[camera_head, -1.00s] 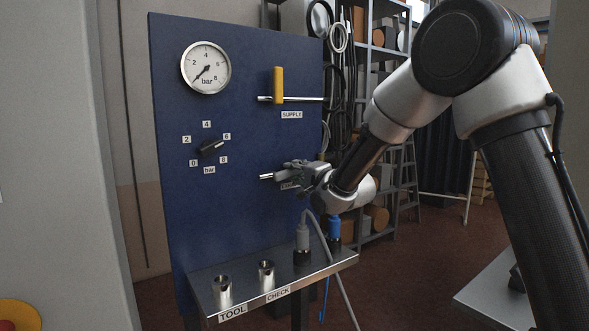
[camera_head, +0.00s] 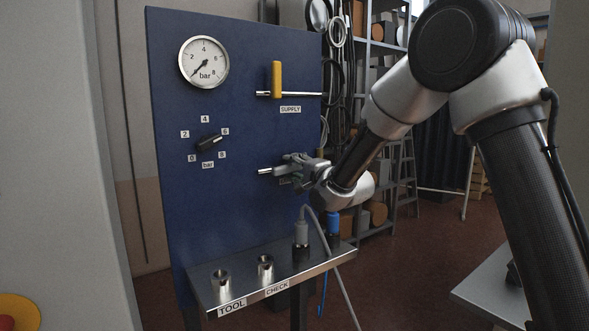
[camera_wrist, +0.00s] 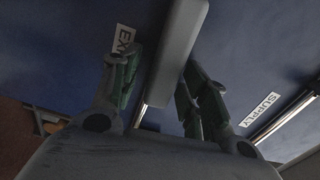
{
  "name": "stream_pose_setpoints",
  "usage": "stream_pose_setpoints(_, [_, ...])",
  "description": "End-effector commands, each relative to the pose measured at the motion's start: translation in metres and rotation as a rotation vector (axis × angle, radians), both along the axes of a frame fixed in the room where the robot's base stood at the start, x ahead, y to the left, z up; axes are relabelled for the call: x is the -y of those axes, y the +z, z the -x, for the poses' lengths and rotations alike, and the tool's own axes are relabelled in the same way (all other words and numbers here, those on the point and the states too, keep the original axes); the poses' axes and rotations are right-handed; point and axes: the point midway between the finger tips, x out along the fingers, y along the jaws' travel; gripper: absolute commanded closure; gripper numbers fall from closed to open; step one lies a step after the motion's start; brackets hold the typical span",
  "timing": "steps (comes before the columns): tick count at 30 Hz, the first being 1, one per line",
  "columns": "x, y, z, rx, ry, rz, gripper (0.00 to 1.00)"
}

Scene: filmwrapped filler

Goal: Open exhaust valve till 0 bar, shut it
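The exhaust valve's grey handle (camera_wrist: 175,60) lies between my gripper's (camera_wrist: 160,95) two fingers in the wrist view, with narrow gaps seeming to show on both sides. My gripper looks open around it. In the head view my gripper (camera_head: 292,165) is at the lower pipe (camera_head: 265,171) of the blue panel and hides most of the valve and its label. How far the handle is turned I cannot tell. The round pressure gauge (camera_head: 204,62) sits at the panel's upper left; its needle points down-left, near the low end of the scale.
The yellow supply handle (camera_head: 277,78) stands upright on the upper pipe. A black selector knob (camera_head: 209,143) sits left of my gripper. Below is a metal shelf (camera_head: 240,285) with TOOL and CHECK sockets, a grey-cabled plug (camera_head: 301,234) and a blue connector (camera_head: 333,224).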

Motion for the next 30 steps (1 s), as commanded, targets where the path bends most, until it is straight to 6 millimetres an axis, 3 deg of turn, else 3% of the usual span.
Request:
stream_pose_setpoints(8, [0.003,0.001,0.005,0.001,0.000,-0.001,0.55])
stream_pose_setpoints(21, [0.053,0.001,0.078,0.001,0.000,-0.001,0.55])
stream_pose_setpoints(30, [0.067,0.000,0.099,0.001,0.000,-0.001,0.55])
